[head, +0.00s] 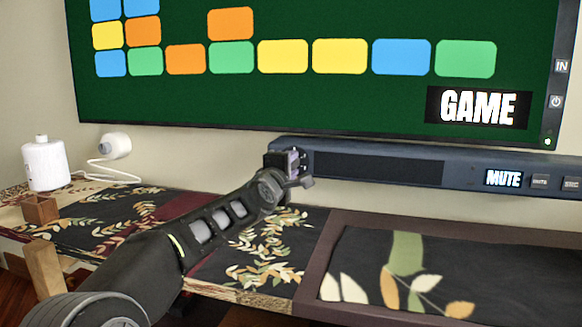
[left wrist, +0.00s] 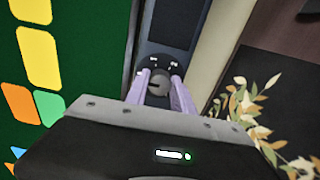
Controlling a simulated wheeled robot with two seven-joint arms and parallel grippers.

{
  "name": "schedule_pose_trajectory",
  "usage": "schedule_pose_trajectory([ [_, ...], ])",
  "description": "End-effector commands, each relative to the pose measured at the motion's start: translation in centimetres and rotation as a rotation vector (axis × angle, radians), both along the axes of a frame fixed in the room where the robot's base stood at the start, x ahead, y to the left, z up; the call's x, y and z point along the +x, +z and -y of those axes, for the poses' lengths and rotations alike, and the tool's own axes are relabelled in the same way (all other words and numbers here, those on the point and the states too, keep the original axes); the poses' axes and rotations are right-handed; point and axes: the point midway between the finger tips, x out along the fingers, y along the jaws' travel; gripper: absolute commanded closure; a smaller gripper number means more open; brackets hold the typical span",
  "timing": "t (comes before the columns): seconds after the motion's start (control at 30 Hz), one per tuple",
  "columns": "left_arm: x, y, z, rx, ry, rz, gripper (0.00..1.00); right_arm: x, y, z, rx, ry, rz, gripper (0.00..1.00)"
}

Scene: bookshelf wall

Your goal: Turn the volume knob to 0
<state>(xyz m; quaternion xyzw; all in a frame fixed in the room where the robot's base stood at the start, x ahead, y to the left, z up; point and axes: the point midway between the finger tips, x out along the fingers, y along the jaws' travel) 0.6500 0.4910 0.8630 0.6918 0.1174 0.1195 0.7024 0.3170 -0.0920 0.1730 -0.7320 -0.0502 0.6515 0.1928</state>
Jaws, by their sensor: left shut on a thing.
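The volume knob (left wrist: 157,86) is a small grey round knob on the end of the dark soundbar (head: 380,171), seen in the left wrist view between my fingers. Small white marks show on the dark panel around it. My left gripper (head: 300,165) is at the left end of the soundbar, its pale purple fingers shut on the knob. In the head view the gripper hides the knob. The soundbar's display (head: 503,179) reads "MUTE". My right gripper is not in view.
A wall screen (head: 300,105) with coloured tiles and the word "GAME" hangs just above the soundbar. Buttons (head: 540,181) sit right of the display. A patterned shelf top (head: 265,250) lies below. A white jar (head: 45,164) and small wooden block (head: 40,209) stand at left.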

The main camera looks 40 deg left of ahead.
Motion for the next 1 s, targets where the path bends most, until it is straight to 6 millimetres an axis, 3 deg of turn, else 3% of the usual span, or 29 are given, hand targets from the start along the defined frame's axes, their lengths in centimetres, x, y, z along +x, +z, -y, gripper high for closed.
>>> schedule_pose_trajectory([
  [0.13, 0.2, -0.4, 0.3, -0.004, -0.007, -0.007, 1.00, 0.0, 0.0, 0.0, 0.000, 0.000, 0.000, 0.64],
  [0.17, 0.2, -0.4, 0.3, -0.004, -0.007, -0.007, 0.69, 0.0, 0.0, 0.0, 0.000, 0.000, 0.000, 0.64],
  [0.4, 0.1, -0.2, 0.2, -0.002, -0.004, -0.003, 0.50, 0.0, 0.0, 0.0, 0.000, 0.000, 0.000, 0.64],
  [0.77, -0.4, 0.1, 0.2, 0.000, -0.001, -0.001, 0.49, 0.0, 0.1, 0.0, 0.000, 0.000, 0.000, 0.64],
  [1.0, -3.3, 0.3, 1.2, -0.002, -0.002, 0.001, 0.49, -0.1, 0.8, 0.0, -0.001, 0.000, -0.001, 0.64],
])
